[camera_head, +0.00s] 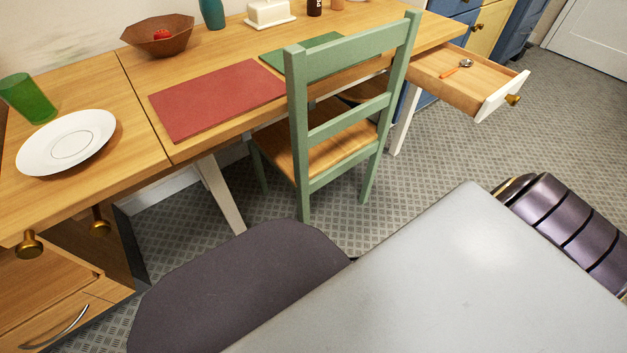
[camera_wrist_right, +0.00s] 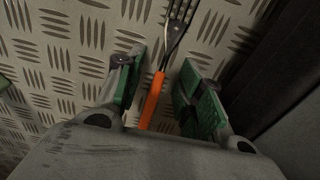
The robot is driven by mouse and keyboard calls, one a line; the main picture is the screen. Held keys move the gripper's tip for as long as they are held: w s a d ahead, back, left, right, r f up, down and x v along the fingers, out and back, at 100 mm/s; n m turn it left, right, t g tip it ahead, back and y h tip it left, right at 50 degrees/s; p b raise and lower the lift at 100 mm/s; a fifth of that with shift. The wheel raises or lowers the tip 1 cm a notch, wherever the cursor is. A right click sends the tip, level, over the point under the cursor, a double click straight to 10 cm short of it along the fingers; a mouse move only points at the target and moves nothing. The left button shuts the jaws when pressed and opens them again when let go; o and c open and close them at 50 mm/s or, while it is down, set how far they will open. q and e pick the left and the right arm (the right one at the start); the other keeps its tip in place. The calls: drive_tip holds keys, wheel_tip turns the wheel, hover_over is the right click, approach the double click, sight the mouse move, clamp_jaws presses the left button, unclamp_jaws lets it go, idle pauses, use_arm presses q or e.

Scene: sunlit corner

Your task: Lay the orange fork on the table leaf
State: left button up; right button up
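The orange fork (camera_wrist_right: 153,100), with an orange handle and metal tines, shows in the right wrist view against the patterned metal floor. My right gripper (camera_wrist_right: 160,88) is open, its green-padded fingers standing on either side of the handle with a gap. I cannot tell how far the fork is from the floor; the handle's end is close to the gripper body. In the head view, the left section of the wooden table, past a seam, looks like the table leaf (camera_head: 100,188). Neither gripper nor the fork shows in the head view.
A white plate (camera_head: 68,142) and green cup (camera_head: 28,98) stand on the left section. A red mat (camera_head: 215,98) lies right of the seam. A green chair (camera_head: 345,130) stands at the table. An open drawer (camera_head: 430,85) holds an orange-handled spoon (camera_head: 458,68).

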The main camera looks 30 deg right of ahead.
use_arm(q)
drive_tip(key=shift+w, duration=0.1)
use_arm(e)
drive_tip(key=shift+c, duration=0.2)
clamp_jaws()
use_arm(q)
drive_tip(key=shift+w+r, duration=0.1)
drive_tip(key=shift+r, duration=0.05)
drive_tip(key=shift+s+f, duration=0.25)
drive_tip(key=shift+s, duration=0.1)
use_arm(e)
drive_tip(key=shift+r, duration=0.1)
drive_tip(key=shift+r+p, duration=0.8)
drive_tip(key=shift+r, duration=0.3)
wheel_tip(320, 180, up, 5)
drive_tip(key=p, duration=0.3)
use_arm(q)
wheel_tip(320, 180, up, 6)
drive_tip(key=a+g+y+p, duration=0.1)
drive_tip(key=p, duration=0.1)
drive_tip(key=shift+s, duration=0.4)
use_arm(e)
drive_tip(key=shift+r, duration=1.45)
use_arm(q)
drive_tip(key=shift+w+a, duration=0.15)
drive_tip(key=shift+w, duration=0.05)
